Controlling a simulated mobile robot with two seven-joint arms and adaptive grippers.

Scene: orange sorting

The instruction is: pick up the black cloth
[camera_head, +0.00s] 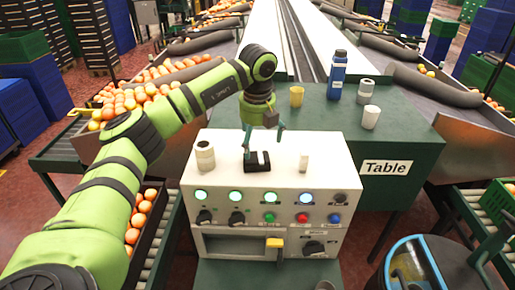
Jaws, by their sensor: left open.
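A small dark, folded-looking item, which I take to be the black cloth (257,162), lies on top of the white control box (222,145). My left gripper (263,146) points down just above it, with its fingers apart. One finger comes down close to the item's left part; I cannot tell whether it touches. The other finger is higher, to the right. Nothing shows held between the fingers. My right gripper is not in view.
A ringed white cylinder (205,156) and a small white cylinder (304,161) flank the cloth on the box. The green table (330,130) behind carries a blue bottle (337,75), a yellow cup (297,96) and white cups. A blue-rimmed bin (412,268) stands front right.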

